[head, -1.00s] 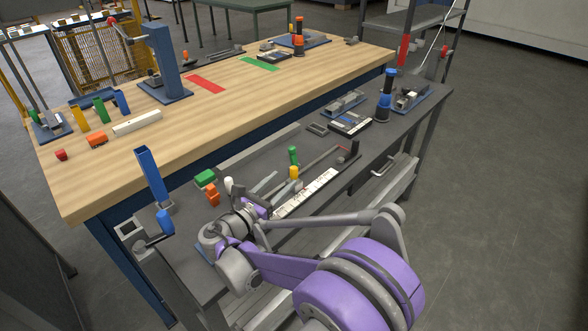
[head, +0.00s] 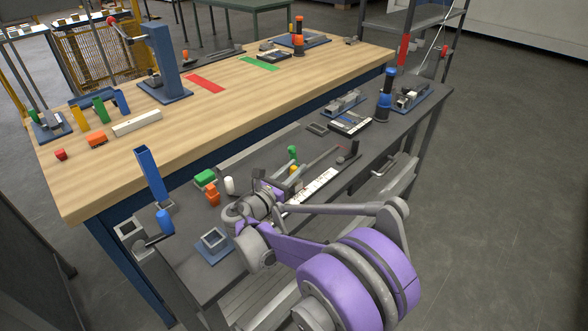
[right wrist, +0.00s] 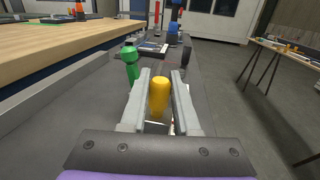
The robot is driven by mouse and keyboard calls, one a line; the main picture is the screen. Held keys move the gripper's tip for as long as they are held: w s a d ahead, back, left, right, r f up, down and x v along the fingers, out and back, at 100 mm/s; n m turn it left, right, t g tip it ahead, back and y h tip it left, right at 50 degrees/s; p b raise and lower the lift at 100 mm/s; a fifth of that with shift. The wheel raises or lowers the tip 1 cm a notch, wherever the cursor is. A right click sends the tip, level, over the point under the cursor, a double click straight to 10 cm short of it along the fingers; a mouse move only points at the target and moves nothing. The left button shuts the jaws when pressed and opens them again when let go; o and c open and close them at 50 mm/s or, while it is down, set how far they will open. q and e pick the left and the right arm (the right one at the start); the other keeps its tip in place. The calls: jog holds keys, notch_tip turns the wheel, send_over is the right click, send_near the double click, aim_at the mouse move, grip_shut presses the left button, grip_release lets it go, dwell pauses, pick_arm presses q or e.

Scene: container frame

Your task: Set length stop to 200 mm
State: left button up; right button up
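The length stop's white scale (head: 312,186) lies along the dark bench. A yellow knob (head: 294,169) stands beside it, partly hidden by my right gripper (head: 282,186). In the right wrist view, the yellow knob (right wrist: 159,92) shows upright between the two fingers of my right gripper (right wrist: 160,74). The fingers are open, with a gap on each side of the knob. A black block (head: 349,151) stands at the scale's far end and also shows in the right wrist view (right wrist: 187,48). The scale's numbers are too small to read. My left gripper is out of view.
A green bottle-shaped piece (head: 293,153) stands close to the yellow knob, left of my fingers in the right wrist view (right wrist: 130,64). Green (head: 205,178), orange (head: 212,194) and white pieces (head: 229,185) stand nearby. A blue-grey square holder (head: 213,243) is at the near side.

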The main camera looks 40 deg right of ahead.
grip_shut()
dwell(1.0)
